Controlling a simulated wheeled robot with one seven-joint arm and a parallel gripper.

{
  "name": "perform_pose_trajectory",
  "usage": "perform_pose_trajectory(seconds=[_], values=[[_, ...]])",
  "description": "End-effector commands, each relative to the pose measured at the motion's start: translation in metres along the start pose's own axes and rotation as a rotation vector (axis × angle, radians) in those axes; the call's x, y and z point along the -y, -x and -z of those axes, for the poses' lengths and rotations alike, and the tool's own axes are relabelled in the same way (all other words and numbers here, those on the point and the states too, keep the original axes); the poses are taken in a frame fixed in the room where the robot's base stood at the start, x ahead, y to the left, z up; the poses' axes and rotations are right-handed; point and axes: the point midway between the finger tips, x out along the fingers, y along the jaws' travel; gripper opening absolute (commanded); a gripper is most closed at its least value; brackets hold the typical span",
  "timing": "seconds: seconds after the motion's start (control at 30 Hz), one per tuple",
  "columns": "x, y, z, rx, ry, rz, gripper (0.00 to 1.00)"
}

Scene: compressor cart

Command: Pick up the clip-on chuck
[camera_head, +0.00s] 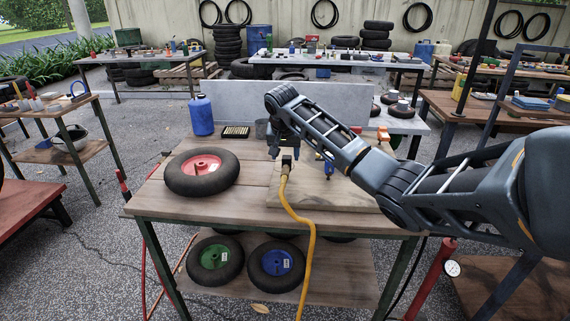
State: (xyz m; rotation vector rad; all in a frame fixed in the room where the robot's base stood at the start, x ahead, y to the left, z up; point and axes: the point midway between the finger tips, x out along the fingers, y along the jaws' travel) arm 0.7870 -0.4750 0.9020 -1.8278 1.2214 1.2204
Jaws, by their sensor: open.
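The clip-on chuck (287,164) appears to be the small brass and dark fitting at the upper end of a yellow hose (301,215). It stands above the wooden bench top (250,200), near the middle. My gripper (284,152) points down right at the chuck, with its fingers open on either side of it in this view. Whether the fingers touch it, I cannot tell. The fingers and wrist hide part of the chuck's top.
A wheel with a red hub (201,165) lies on the bench to the left. A blue jug (201,115) and a bit set (236,132) stand behind. A blue fitting (328,168) and an orange-topped item (383,135) are at the right.

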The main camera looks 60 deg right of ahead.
Motion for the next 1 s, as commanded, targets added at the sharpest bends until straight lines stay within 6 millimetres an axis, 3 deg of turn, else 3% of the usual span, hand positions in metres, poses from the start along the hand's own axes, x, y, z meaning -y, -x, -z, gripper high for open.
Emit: perform_pose_trajectory(seconds=[0.3,0.6,1.0], values=[[-0.004,-0.041,0.002,0.0,0.001,-0.002,0.62],[-0.004,-0.045,0.002,0.0,0.0,-0.001,0.61],[-0.004,-0.045,0.002,0.001,0.0,-0.001,0.22]])
